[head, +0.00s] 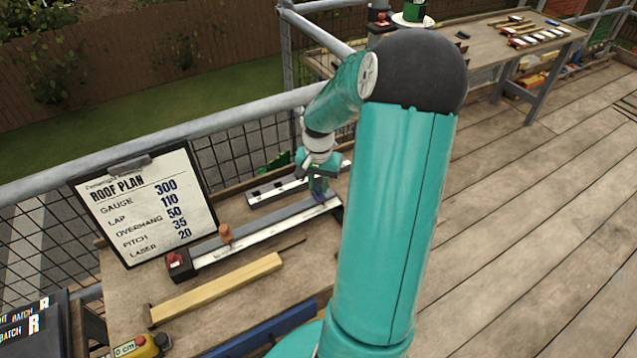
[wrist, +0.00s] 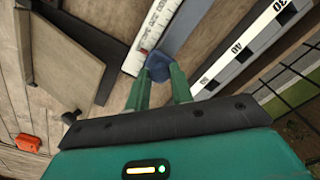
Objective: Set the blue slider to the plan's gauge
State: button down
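The roof plan (head: 146,205) is a clipboard sheet at left in the head view; its gauge line reads 300. A long pale rule (head: 262,236) with a grey bar lies on the bench beside it, an orange-brown slider (head: 225,235) near its left end. My gripper (head: 319,188) is at the rule's far right end. In the wrist view the blue slider (wrist: 159,66) sits between the fingertips of my gripper (wrist: 160,74), which look closed on its sides. The rule's printed edge (wrist: 150,38) runs beside it. The slider's exact reading is hidden.
A second rule with black marks (head: 278,188) lies behind, showing 40 and 30 in the wrist view (wrist: 252,38). A yellow wooden batten (head: 217,288) and a blue bar (head: 265,330) lie in front. A red end block (head: 179,265) closes the rule's left end.

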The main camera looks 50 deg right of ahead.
aim_at(298, 206)
jog(key=shift+w+a, duration=0.35)
jog(key=shift+a, duration=0.65)
jog(key=shift+w+a, duration=0.3)
jog(key=shift+a, duration=0.75)
jog(key=shift+w+a, duration=0.35)
jog(key=shift+a, duration=0.65)
jog(key=c, duration=1.2)
grip_release()
jog(key=shift+a, duration=0.15)
jog(key=shift+r, duration=0.1)
jog(key=shift+d+r, duration=0.2)
jog(key=shift+r, duration=0.05)
notch_tip(298, 206, up, 13)
jog(key=shift+a+r, duration=0.1)
